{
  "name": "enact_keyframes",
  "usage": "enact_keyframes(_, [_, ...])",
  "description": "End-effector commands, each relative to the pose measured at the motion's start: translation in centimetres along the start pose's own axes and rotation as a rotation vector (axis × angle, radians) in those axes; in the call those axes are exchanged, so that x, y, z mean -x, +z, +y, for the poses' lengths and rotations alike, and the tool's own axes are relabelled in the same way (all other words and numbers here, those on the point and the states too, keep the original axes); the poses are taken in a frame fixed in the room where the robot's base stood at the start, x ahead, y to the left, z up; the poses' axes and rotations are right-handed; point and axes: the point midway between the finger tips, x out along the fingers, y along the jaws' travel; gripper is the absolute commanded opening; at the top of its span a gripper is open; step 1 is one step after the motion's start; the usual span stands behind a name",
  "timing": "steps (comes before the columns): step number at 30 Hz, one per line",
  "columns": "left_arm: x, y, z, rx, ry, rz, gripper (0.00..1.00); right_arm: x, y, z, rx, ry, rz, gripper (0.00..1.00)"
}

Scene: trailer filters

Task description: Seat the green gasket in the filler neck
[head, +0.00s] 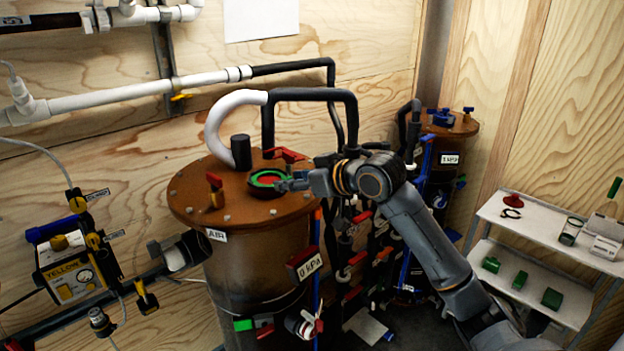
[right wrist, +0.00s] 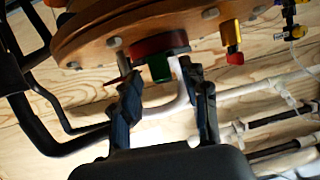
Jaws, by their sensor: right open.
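The green gasket (head: 255,179) shows in the head view as a ring around a red centre, at the filler neck (head: 263,192) on the brown tank lid. Whether it is fully seated cannot be told. My right gripper (head: 285,184) is at the ring's right side, with its fingers pointing left. In the right wrist view, the open fingers of my right gripper (right wrist: 162,80) stand on either side of a green piece (right wrist: 160,68) beside a red round part (right wrist: 158,44). Contact with the fingers is unclear.
The lid (head: 205,183) carries a red-handled valve (head: 215,187), a black cylinder (head: 241,151) and hoses close behind the neck. A second tank (head: 450,125) stands behind my right arm. A white shelf unit (head: 540,222) with green blocks stands at right.

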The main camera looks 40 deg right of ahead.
Motion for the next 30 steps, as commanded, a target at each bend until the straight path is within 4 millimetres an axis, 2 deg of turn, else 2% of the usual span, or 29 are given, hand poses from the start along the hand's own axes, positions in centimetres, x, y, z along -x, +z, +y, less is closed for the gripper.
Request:
enact_keyframes(9, [0.0, -0.1, 0.0, 0.0, 0.0, 0.001, 0.52, 6.8, 0.1, 0.0, 0.003, 0.002, -0.002, 0.45])
enact_keyframes(13, [0.0, -0.1, 0.0, 0.0, 0.0, 0.001, 0.52, 8.6, 0.1, 0.0, 0.0, 0.0, -0.002, 0.45])
enact_keyframes(18, [0.0, -0.1, 0.0, 0.0, 0.0, 0.002, 0.52, 9.7, 0.1, -0.1, 0.0, -0.001, -0.003, 0.45])
enact_keyframes(30, [0.0, -0.2, 0.1, -0.001, 0.0, 0.002, 0.52, 9.8, 0.0, -0.1, 0.0, -0.001, -0.002, 0.45])
